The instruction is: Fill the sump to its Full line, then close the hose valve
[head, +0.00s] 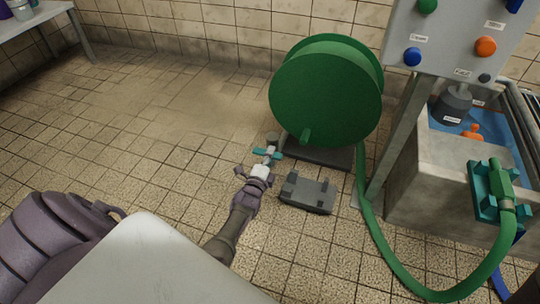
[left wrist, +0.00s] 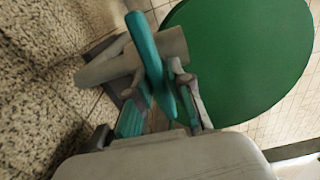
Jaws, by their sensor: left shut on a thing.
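The hose valve (head: 272,140) is a small grey pipe body with a teal lever (head: 266,153), low in front of the green hose reel (head: 325,95). In the left wrist view the lever (left wrist: 150,50) lies across the grey pipe body (left wrist: 112,66). My left gripper (head: 264,163) is shut on the lever; its fingers (left wrist: 163,95) are on either side of it. The concrete sump (head: 450,165) stands at right with blue inside (head: 448,122); I cannot make out a Full line. The green hose (head: 385,255) runs to a teal clamp (head: 485,190) on its rim. My right gripper is out of view.
A grey block (head: 307,193) lies on the floor right of my left gripper. A panel (head: 455,40) with coloured buttons stands above the sump. A grey pump-like object (head: 453,104) and an orange object (head: 471,131) are in the sump. The tiled floor at left is clear.

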